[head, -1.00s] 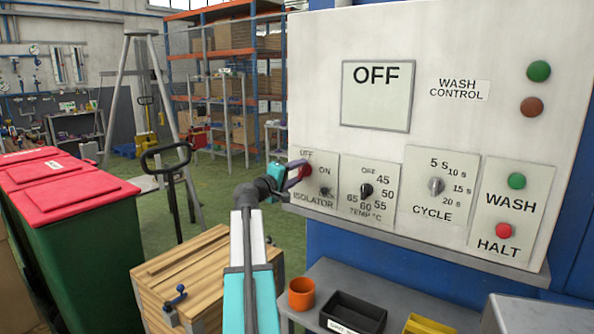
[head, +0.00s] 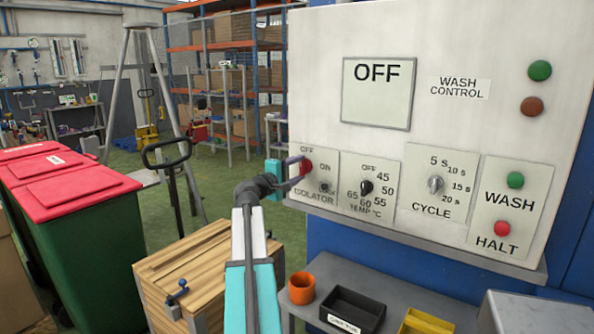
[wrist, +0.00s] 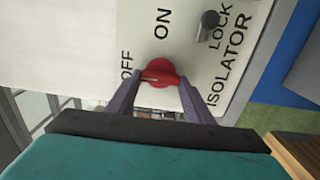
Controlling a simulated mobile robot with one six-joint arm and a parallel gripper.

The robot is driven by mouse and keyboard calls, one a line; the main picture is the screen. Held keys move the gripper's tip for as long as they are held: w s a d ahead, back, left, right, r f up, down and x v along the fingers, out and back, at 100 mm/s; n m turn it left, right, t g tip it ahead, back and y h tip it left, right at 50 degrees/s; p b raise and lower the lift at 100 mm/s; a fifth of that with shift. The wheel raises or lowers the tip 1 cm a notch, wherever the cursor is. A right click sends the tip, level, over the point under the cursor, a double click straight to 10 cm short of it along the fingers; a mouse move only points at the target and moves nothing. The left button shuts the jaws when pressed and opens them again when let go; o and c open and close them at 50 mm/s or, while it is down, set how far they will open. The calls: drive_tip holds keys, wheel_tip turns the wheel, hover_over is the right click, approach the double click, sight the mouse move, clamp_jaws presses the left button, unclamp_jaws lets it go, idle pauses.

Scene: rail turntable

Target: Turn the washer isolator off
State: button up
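The washer isolator is a red rotary knob (head: 306,167) at the lower left of the white wash control panel, with OFF above it and ON to its right. In the wrist view the knob (wrist: 160,73) sits just past my fingertips, and its pale mark lies toward the OFF side. My gripper (head: 297,172) is right in front of it. The panel display (head: 376,94) reads OFF.
A small lock stud (wrist: 207,26) is beside the knob. The TEMP dial (head: 366,187) and CYCLE dial (head: 436,184) are to the right. Below are a shelf with an orange cup (head: 302,288) and a black tray (head: 352,311). A wooden crate (head: 190,268) stands below my arm.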

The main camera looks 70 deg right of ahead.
drive_tip(key=o, duration=0.4)
drive_tip(key=shift+d+r, duration=0.1)
drive_tip(key=shift+d, duration=0.05)
drive_tip(key=b+v, duration=0.1)
drive_tip(key=v, duration=1.3)
drive_tip(key=shift+w, duration=0.1)
